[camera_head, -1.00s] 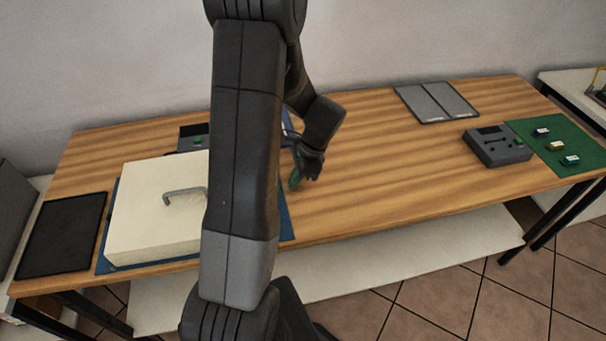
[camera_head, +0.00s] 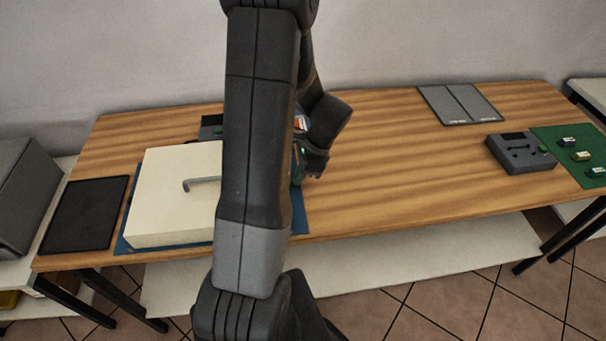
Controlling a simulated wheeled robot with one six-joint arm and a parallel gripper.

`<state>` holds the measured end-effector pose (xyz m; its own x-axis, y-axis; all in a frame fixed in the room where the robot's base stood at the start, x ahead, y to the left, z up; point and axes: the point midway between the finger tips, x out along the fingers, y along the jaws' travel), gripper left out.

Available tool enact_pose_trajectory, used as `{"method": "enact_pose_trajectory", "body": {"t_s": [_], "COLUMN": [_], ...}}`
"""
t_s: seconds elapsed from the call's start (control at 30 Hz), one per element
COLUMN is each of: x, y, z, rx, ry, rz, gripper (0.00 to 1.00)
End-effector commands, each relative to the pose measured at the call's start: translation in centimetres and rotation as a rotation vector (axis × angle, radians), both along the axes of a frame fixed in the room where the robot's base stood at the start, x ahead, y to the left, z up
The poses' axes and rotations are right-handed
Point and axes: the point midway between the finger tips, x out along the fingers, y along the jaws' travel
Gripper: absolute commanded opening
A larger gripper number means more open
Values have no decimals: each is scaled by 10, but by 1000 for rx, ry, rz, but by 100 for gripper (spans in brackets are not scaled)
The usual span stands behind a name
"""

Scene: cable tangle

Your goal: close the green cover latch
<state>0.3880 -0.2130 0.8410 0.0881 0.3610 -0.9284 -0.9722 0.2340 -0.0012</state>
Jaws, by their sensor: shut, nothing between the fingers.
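A cream box cover (camera_head: 172,205) with a grey handle (camera_head: 202,183) sits on a blue mat (camera_head: 300,222) at the left of the wooden table. My gripper (camera_head: 304,180) is shut beside the right side of the cover, partly behind my own arm. A green part (camera_head: 296,166), perhaps the green latch, shows as a thin strip at the gripper's left. My arm hides most of it and the cover's right side, so I cannot tell the latch's position or whether the fingers touch it.
A black tray (camera_head: 85,214) lies left of the cover. A dark device (camera_head: 211,128) stands behind it. A grey box with controls (camera_head: 520,153) and a green mat (camera_head: 597,152) with small blocks are at the right. A grey panel (camera_head: 459,104) lies at the back. The table's middle right is clear.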

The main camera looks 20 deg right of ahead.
Motion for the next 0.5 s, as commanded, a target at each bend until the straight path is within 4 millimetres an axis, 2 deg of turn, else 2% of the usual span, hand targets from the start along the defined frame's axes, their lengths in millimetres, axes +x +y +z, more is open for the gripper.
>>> {"method": "enact_pose_trajectory", "body": {"t_s": [0.17, 0.27, 0.37, 0.5], "x": [0, 0, -1, -4], "y": [1, -2, -8, -21], "z": [1, 8, 23, 52], "rx": [5, 3, 1, -2], "ry": [2, -1, -3, -5], "rz": [0, 0, -1, -1], "gripper": [0, 0, 0, 0]}}
